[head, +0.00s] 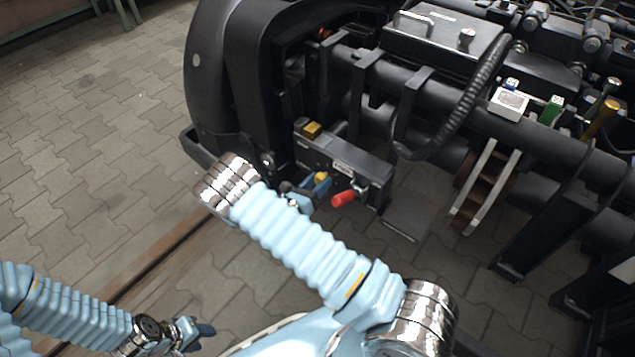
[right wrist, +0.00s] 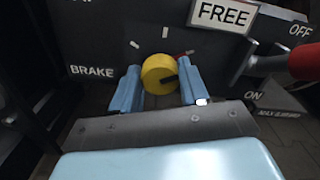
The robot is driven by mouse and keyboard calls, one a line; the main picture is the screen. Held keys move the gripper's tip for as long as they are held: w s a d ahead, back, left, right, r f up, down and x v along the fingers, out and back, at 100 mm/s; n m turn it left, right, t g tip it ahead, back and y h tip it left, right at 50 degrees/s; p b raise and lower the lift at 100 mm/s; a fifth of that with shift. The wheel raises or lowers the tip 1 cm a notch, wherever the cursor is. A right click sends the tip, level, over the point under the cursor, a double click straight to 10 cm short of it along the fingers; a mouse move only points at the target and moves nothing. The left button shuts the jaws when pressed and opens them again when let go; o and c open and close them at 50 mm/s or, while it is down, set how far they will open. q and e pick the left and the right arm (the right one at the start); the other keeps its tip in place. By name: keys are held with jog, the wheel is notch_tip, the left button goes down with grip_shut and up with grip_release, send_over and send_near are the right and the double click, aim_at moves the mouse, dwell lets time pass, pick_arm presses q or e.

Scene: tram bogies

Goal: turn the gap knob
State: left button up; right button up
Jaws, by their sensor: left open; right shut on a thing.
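The yellow knob (right wrist: 160,72) sits on a dark panel between white tick marks, with a dark mark on its face pointing right. It also shows in the head view (head: 321,177). My right gripper (right wrist: 160,88) has its light blue fingers on either side of the knob, shut on it. In the head view my right gripper (head: 308,189) is at the front of the black control box (head: 352,160), partly hidden by my arm. My left gripper (head: 196,335) is open and empty at the bottom left, away from the box.
A red-handled lever (head: 344,198) stands close right of the knob, also in the wrist view (right wrist: 305,62). The panel reads BRAKE, FREE, OFF and ON. A yellow block (head: 311,129) tops the box. Bogie frame and pipes fill the right; paved floor (head: 90,120) is free at left.

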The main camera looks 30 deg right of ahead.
jog(key=o, duration=1)
jog(key=shift+o, duration=0.2)
jog(key=v, duration=1.4)
jog(key=shift+f, duration=0.1)
